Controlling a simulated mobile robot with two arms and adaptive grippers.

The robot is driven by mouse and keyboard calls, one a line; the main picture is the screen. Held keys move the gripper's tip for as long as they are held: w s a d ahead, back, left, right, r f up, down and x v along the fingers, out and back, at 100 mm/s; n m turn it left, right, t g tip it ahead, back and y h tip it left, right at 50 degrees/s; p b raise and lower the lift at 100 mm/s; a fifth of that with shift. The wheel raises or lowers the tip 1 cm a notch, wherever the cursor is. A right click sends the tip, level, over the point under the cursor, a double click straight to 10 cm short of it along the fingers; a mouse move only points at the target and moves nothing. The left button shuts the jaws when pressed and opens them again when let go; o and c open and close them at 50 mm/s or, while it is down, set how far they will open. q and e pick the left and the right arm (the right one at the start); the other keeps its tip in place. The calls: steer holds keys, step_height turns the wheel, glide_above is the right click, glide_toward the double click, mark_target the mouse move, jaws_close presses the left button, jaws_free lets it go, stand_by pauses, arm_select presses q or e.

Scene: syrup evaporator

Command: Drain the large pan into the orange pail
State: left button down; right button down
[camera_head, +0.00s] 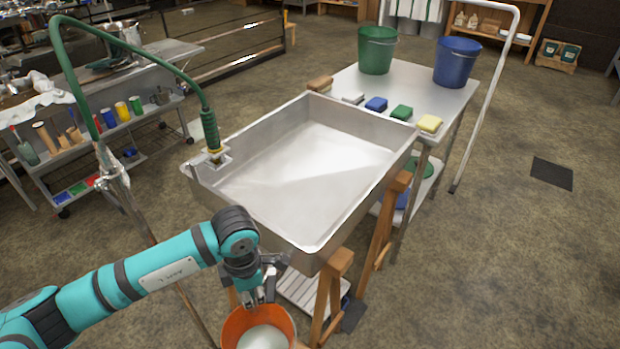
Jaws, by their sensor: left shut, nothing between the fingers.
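The large pan (300,165) is a rectangular metal pan on wooden trestles in the middle of the view. Its inside looks pale and shiny; I cannot tell how much liquid is in it. The orange pail (287,316) stands below the pan's near left corner, cut by the bottom edge of the view. Something whitish shows inside it. My left gripper (262,298) is shut and empty, just above the pail's far rim by the pan's near end. Any drain or valve there is hidden by the gripper and wrist. My right gripper is out of view.
A green hose (138,50) on a metal stand reaches the pan's left corner. A metal table (420,88) behind holds a green bucket (376,50), a blue bucket (457,62) and several sponges. A cart (70,175) stands left. Floor at right is mostly clear.

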mark_target(272, 301)
arm_select(q)
steer(key=shift+s+d, duration=0.15)
steer(key=shift+d, duration=0.35)
steer(key=shift+s+d, duration=0.15)
steer(key=shift+d, duration=0.35)
steer(key=shift+d+b, duration=0.45)
steer(key=shift+d, duration=0.65)
steer(key=shift+w+d+b, duration=0.2)
steer(key=shift+d+b, duration=0.25)
steer(key=shift+d, duration=0.6)
